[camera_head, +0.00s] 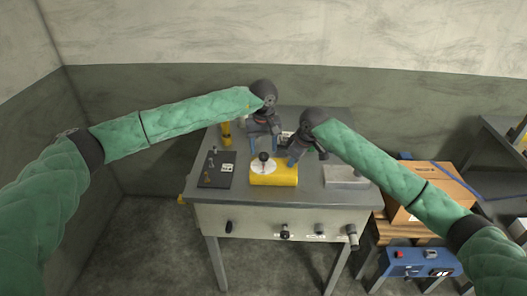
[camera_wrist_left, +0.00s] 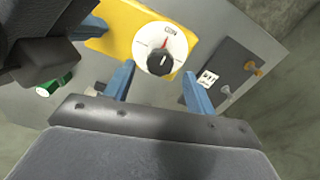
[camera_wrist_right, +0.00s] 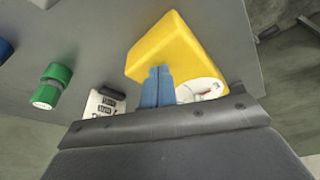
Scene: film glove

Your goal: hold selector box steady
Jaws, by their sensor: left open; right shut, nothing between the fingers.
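The selector box (camera_head: 287,179) is a yellow block on the grey table, with a white dial and a black knob (camera_head: 264,158) on top. My left gripper (camera_head: 264,144) is open and empty behind the dial. In the left wrist view the dial (camera_wrist_left: 178,40) shows beyond and between its fingertips (camera_wrist_left: 158,70). My right gripper (camera_head: 292,162) is shut and empty at the box's back right. In the right wrist view its closed fingertips (camera_wrist_right: 157,72) overlap the yellow side of the box (camera_wrist_right: 180,45); I cannot tell whether they touch.
A black panel (camera_head: 210,180) with small fittings lies left of the box. A pale grey block (camera_head: 345,175) lies to the right. A green cylinder (camera_wrist_right: 52,87) stands near my right gripper.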

